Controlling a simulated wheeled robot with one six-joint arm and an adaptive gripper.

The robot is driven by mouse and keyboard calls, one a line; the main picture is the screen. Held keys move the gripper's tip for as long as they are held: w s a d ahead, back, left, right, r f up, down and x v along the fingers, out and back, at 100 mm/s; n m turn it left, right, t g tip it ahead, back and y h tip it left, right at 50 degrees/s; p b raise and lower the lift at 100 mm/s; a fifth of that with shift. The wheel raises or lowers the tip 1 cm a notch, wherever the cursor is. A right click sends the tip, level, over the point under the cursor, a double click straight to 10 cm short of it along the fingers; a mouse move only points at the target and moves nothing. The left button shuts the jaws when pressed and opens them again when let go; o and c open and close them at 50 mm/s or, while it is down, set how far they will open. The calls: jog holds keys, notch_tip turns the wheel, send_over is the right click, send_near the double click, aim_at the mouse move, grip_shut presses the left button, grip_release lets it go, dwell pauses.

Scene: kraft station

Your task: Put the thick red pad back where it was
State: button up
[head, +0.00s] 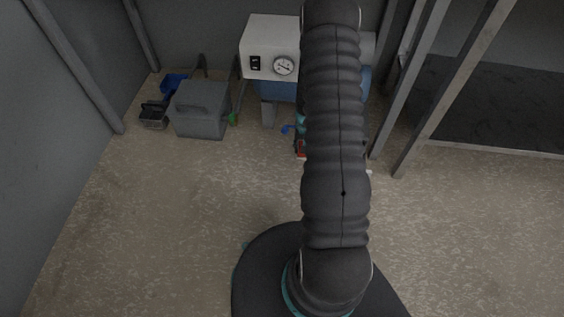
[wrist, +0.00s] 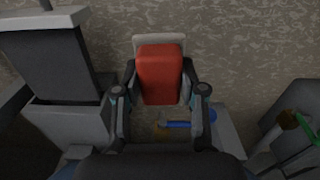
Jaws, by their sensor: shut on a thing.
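The thick red pad (wrist: 158,80) is between the two fingers of my gripper (wrist: 159,72) in the wrist view. My gripper is shut on it, with a dark finger along each side. A pale, rounded-edged thing (wrist: 159,38) shows just beyond the pad's far end; I cannot tell whether they touch. In the head view my arm hides most of the gripper, and only a small red patch (head: 301,147) shows at the arm's left edge.
A white machine with a gauge (head: 284,65) stands at the back. A grey box (head: 201,108), a small dark container (head: 153,115) and a blue item (head: 172,83) stand left of it. Metal posts (head: 455,85) rise at right. A blue-handled item (wrist: 178,124) lies below my gripper. Front floor is clear.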

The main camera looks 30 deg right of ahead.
jog(key=shift+s+d+f+m, duration=0.4)
jog(key=shift+s+d+f, duration=0.5)
jog(key=shift+d+f, duration=0.1)
jog(key=shift+w+a+f, duration=0.1)
jog(key=shift+a+f, duration=0.05)
jog(key=shift+f, duration=0.2)
send_over(282, 166)
notch_tip(282, 166, down, 7)
jog(key=shift+w+r+b, duration=0.1)
jog(key=shift+r+b, duration=0.05)
jog(key=shift+b, duration=0.15)
jog(key=shift+f, duration=1.95)
jog(key=shift+f+b, duration=0.2)
jog(key=shift+b, duration=0.2)
jog(key=o, duration=1.1)
jog(key=shift+r, duration=0.1)
